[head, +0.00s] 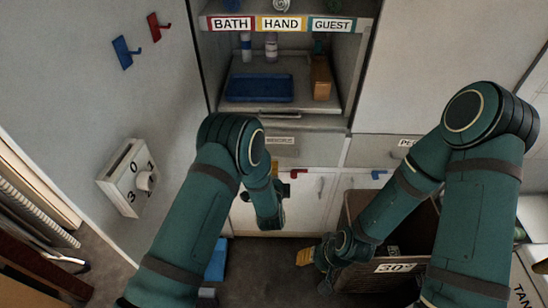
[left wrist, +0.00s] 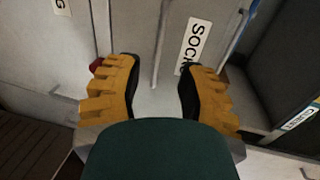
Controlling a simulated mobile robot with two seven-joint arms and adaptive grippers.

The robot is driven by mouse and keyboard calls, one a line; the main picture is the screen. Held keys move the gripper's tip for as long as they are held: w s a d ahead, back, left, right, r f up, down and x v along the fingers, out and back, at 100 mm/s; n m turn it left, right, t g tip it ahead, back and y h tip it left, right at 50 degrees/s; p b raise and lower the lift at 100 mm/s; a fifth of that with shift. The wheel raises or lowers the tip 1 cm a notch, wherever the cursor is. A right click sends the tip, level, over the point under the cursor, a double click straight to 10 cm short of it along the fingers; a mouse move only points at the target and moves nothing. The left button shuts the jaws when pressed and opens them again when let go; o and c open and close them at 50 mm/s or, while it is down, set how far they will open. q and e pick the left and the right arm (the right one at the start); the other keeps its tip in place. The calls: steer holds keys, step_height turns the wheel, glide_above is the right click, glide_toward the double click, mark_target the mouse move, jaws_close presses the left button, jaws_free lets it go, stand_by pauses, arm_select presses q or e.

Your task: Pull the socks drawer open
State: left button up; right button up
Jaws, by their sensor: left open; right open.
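The socks drawer (left wrist: 212,80) shows in the left wrist view as a pale grey front with a white label starting "SOCK" (left wrist: 194,46); my right finger covers the label's end. A thin bar, apparently the handle (left wrist: 160,45), runs beside the label. My left gripper (left wrist: 158,78) is open in front of it, the bar lying between the finger lines; contact cannot be told. In the head view my left arm hides part of the drawer row, and its label is too small to read. My right gripper (head: 312,266) is open, low beside a brown box.
An open shelf (head: 335,107) with BATH, HAND and GUEST labels holds a blue tray (head: 259,88) and bottles above the drawers. White cupboard doors (head: 312,205) with a red latch (head: 298,173) lie below. The brown box (head: 350,210) stands at right. A dial (head: 130,178) is on the left wall.

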mark_target(274, 157)
arm_select(q)
steer(key=b+x, duration=0.1)
steer(key=x, duration=0.8)
steer(key=shift+w+b, duration=0.15)
steer(key=shift+b, duration=0.2)
jaws_close()
